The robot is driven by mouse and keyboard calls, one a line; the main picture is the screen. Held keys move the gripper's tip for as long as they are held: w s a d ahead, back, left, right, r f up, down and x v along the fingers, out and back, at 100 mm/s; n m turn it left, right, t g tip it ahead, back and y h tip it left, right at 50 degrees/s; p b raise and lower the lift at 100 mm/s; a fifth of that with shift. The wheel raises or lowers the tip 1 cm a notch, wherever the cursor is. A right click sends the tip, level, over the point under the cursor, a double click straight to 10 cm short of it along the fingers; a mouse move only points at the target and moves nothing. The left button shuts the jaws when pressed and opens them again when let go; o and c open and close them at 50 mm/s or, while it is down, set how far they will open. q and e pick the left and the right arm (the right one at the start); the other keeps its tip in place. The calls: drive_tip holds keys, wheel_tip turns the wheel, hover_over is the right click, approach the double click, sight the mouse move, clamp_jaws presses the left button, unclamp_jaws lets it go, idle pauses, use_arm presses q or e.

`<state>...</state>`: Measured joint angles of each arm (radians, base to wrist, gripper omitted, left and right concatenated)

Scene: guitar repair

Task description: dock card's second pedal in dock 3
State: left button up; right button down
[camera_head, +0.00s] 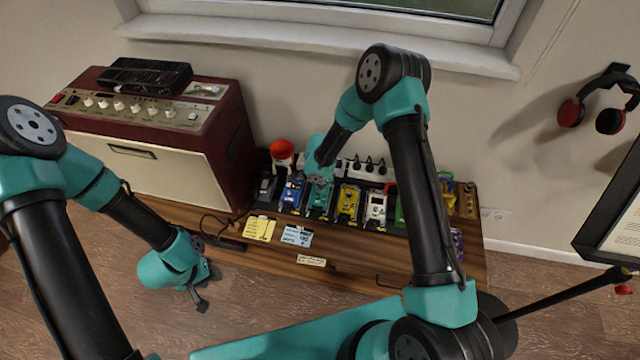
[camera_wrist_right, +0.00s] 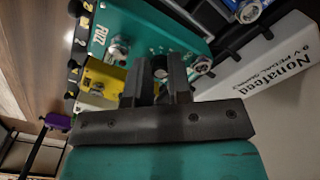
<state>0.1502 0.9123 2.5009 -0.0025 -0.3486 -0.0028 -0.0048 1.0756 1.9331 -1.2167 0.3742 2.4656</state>
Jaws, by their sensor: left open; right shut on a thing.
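A row of pedals sits on the wooden bench: a blue pedal (camera_head: 292,194), a teal pedal (camera_head: 318,203), a yellow pedal (camera_head: 348,204) and a white pedal (camera_head: 376,208). My right gripper (camera_head: 318,172) is over the teal pedal. In the right wrist view, the teal pedal (camera_wrist_right: 150,28) reads "FUZZ". There my right gripper (camera_wrist_right: 162,66) is shut at its knob end; the exact grip is partly hidden by the fingers. A yellow card (camera_head: 260,229) and a light blue card (camera_head: 297,236) lie in front; their text is too small to read. My left gripper (camera_head: 205,288) is open and empty, near the bench's front edge.
A large amplifier (camera_head: 150,150) stands at left. A red cup-like object (camera_head: 282,148) and a white power strip (camera_head: 360,168) are behind the pedals. A green pedal (camera_head: 400,214) and purple object (camera_head: 457,243) are at right. The white power supply (camera_wrist_right: 262,72) lies beside the teal pedal.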

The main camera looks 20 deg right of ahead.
drive_tip(key=shift+f, duration=0.6)
idle(0.9)
drive_tip(key=c, duration=1)
unclamp_jaws()
drive_tip(key=shift+o, duration=0.7)
drive_tip(key=o, duration=0.3)
drive_tip(key=shift+r, duration=0.1)
drive_tip(key=shift+r, duration=3.9)
